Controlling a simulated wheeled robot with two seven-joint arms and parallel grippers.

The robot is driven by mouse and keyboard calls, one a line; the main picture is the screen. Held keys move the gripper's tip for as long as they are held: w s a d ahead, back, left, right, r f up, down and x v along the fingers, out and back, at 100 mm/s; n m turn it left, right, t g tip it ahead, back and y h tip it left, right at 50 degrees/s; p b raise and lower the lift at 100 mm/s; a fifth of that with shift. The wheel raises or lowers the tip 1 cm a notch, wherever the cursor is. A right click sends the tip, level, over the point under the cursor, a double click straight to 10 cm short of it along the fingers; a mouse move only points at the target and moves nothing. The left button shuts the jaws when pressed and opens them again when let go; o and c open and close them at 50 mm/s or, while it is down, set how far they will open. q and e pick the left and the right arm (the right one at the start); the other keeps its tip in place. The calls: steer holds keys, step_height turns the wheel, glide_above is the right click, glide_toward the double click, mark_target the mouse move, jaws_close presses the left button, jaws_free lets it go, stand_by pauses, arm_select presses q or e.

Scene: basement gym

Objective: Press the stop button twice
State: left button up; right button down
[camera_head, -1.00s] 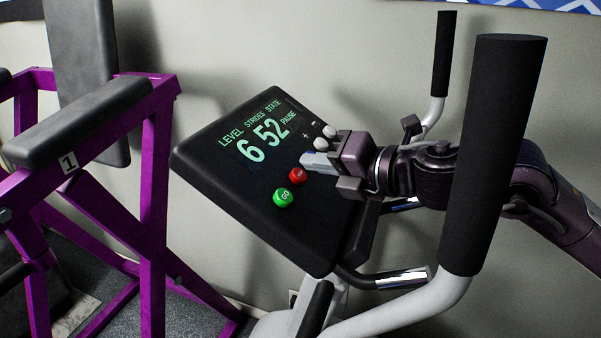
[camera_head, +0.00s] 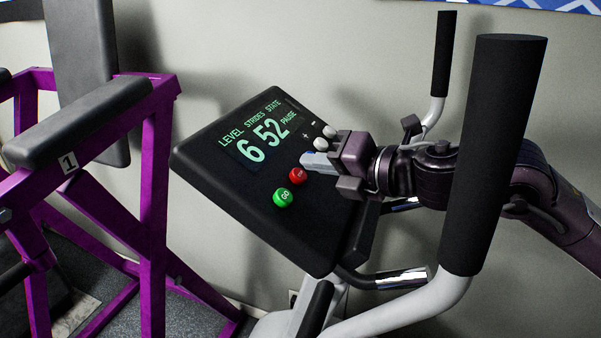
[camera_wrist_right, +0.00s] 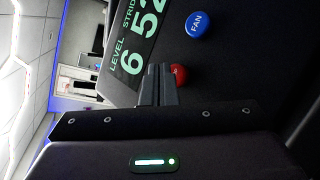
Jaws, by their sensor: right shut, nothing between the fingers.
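The red stop button (camera_head: 298,176) sits on the black console (camera_head: 225,189), above the green GO button (camera_head: 283,198). It also shows in the right wrist view (camera_wrist_right: 179,74), beside my fingertips and partly covered by them. My right gripper (camera_head: 306,160) is shut and empty, with its fingertips over the console just above the red button in the picture. I cannot tell whether they touch it. The display (camera_head: 260,138) reads level 6, strides 52, state PAUSE. My left gripper is not in view.
Two white buttons (camera_head: 325,137) by plus and minus signs lie close to my right gripper. A blue FAN button (camera_wrist_right: 198,24) shows in the wrist view. A black-gripped handlebar (camera_head: 493,150) stands in front of my right arm. A purple machine (camera_head: 156,190) is at left.

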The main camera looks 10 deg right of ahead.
steer(key=shift+w+a+f, duration=0.15)
steer(key=shift+a+f, duration=0.05)
steer(key=shift+f, duration=0.15)
steer(key=shift+w+a+f+b, duration=0.1)
steer(key=shift+a+f+b, duration=0.1)
steer(key=shift+f+b, duration=0.3)
stand_by(0.7)
steer(key=shift+r, duration=0.1)
steer(key=shift+s+d+r+p, duration=0.3)
steer(key=shift+d+r, duration=0.1)
steer(key=shift+r, duration=0.35)
steer(key=shift+r, duration=0.15)
steer(key=r, duration=0.1)
steer(key=s+d+r+p, duration=0.1)
steer(key=d+r, duration=0.1)
steer(key=r, duration=0.1)
steer(key=shift+s+d+p, duration=0.1)
steer(key=shift+s+p, duration=0.1)
steer(key=shift+p, duration=0.1)
